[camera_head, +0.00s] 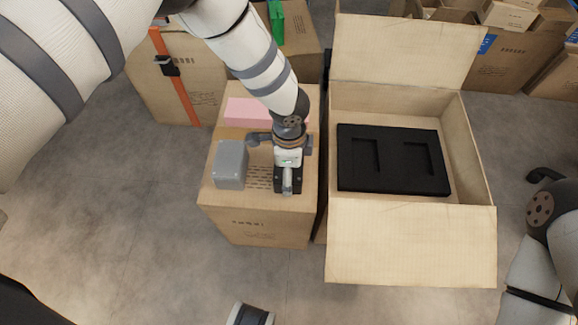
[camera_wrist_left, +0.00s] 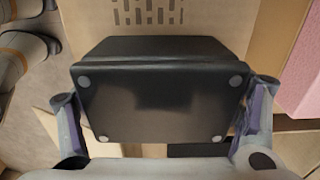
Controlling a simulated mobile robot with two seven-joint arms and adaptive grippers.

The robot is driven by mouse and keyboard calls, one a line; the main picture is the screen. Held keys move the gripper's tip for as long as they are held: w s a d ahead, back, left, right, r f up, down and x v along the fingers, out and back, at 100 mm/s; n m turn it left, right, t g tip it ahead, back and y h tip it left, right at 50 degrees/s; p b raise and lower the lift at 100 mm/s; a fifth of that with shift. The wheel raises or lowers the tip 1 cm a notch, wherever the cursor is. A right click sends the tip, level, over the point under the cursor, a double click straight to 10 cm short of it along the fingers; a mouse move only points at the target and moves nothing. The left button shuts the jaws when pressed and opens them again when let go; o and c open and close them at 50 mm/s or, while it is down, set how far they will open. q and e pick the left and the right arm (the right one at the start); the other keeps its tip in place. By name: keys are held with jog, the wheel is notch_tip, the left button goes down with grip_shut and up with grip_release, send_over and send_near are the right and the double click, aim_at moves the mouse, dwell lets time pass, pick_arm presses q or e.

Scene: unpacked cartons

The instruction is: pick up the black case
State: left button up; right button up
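The black case (camera_wrist_left: 155,103) is a dark box with a round pale fastener near each corner of the face turned to the wrist camera. It is on the brown carton (camera_head: 262,225), beside a grey box (camera_head: 230,165). In the head view my left gripper (camera_head: 288,180) is over the case and hides most of it. In the left wrist view its fingers (camera_wrist_left: 163,95) are spread, one on each side of the case. They are very close to its edges, and contact is not clear. My right arm is at the right edge; its gripper is out of view.
A pink block (camera_head: 252,111) lies behind the grey box. To the right, an open carton (camera_head: 478,150) holds a black foam insert (camera_head: 394,187) with two recesses. Its front flap (camera_head: 410,245) is folded outward. More cartons stand behind.

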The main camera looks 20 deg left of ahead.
aim_at(297, 182)
pick_arm(q)
jog(key=c, duration=0.3)
jog(key=shift+r, duration=0.25)
notch_tip(297, 182, up, 3)
jog(key=shift+w+f+p, duration=0.1)
jog(key=shift+p, duration=0.3)
jog(key=s+d+r, duration=0.1)
jog(key=r, duration=0.1)
jog(key=s+d+r+p, duration=0.1)
jog(key=r, duration=0.1)
jog(key=s+d+r+p, duration=0.1)
jog(key=s+r, duration=0.1)
jog(key=shift+s+d+r, duration=0.1)
jog(key=shift+r, duration=0.25)
jog(key=s+d+r, duration=0.3)
jog(key=s+d, duration=0.2)
jog(key=s, duration=0.2)
jog(key=shift+d+p, duration=0.2)
jog(key=shift+p, duration=0.25)
pick_arm(e)
jog(key=w+r, duration=0.1)
jog(key=r, duration=0.2)
jog(key=shift+w+r+t, duration=0.1)
jog(key=shift+w+t, duration=0.2)
jog(key=shift+w, duration=0.1)
